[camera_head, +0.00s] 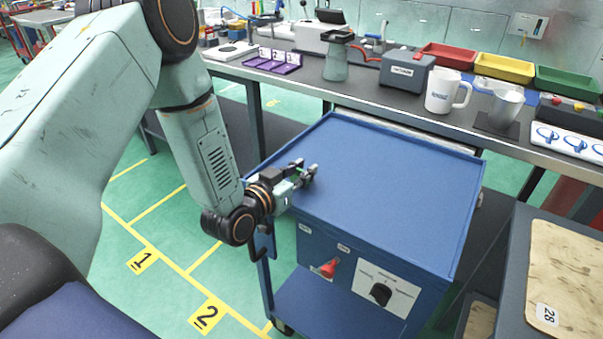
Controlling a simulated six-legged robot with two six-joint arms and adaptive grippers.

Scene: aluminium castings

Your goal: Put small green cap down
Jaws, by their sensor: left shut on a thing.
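My left gripper (306,173) is over the left part of the blue cart's top (390,185), low and close to the surface. It is shut on the small green cap (301,172), of which only a bit of green shows between the fingers. I cannot tell whether the cap touches the cart top. My right gripper is not in view.
The cart top is otherwise bare, with raised edges. Behind it a long bench holds a white mug (446,92), a grey box (406,71), and red (447,56), yellow (504,67) and green (567,83) trays. A dark stand with a tan board (567,270) is at right.

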